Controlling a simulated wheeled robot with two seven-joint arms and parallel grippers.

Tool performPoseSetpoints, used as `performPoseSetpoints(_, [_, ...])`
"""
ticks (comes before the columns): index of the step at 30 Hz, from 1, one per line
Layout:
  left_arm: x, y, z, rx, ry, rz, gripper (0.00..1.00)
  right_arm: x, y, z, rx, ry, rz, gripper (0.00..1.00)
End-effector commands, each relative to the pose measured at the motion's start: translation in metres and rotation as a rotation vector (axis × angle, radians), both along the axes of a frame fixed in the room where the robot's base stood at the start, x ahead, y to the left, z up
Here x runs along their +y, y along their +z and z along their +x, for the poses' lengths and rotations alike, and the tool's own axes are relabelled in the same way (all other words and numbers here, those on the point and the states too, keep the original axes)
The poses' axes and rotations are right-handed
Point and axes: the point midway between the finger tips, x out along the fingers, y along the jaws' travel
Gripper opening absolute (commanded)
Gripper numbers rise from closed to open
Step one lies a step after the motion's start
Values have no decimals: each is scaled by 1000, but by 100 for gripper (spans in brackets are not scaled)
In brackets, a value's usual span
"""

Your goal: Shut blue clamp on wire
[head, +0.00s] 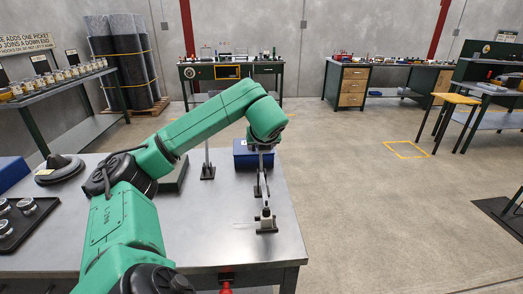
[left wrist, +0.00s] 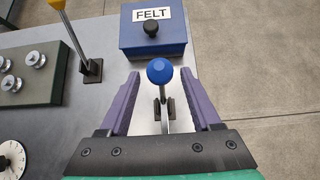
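In the left wrist view a lever with a round blue knob (left wrist: 159,71) stands on a small dark base, between the two purple fingers of my left gripper (left wrist: 158,88). The fingers are spread wide, with visible gaps to the knob on both sides. In the head view my left gripper (head: 261,172) hangs over the table's right part, and the blue knob cannot be made out there. A small stand with a dark base (head: 266,222) is nearer the front, with a thin line beside it that may be wire. I cannot tell whether the clamp grips any wire. My right gripper is not in view.
A blue box labelled FELT (left wrist: 152,38) with a black knob stands just beyond the lever. A yellow-topped lever (left wrist: 76,38) and a dark block with spools (left wrist: 32,72) are to the left.

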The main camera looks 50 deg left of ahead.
Motion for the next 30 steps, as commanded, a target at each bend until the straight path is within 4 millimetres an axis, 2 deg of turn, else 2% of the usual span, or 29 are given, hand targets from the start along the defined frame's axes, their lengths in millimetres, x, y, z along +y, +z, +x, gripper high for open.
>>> performPoseSetpoints(11, [-6, -2, -2, 10, -5, -6, 70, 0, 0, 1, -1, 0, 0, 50])
performPoseSetpoints(14, [-15, 10, -8, 9, -6, -7, 70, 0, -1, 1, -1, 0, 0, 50])
performPoseSetpoints(18, [-39, 40, -24, 6, -9, -6, 70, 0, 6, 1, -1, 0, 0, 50])
performPoseSetpoints(24, [-73, 85, -49, 4, -6, -4, 70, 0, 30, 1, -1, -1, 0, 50])
performPoseSetpoints(25, [-76, 93, -52, 7, -5, -1, 70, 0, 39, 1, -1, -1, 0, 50])
performPoseSetpoints(27, [-82, 99, -56, 9, -4, 0, 70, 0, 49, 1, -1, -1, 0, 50])
performPoseSetpoints(30, [-87, 99, -60, 10, -3, -3, 70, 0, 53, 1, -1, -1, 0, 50])
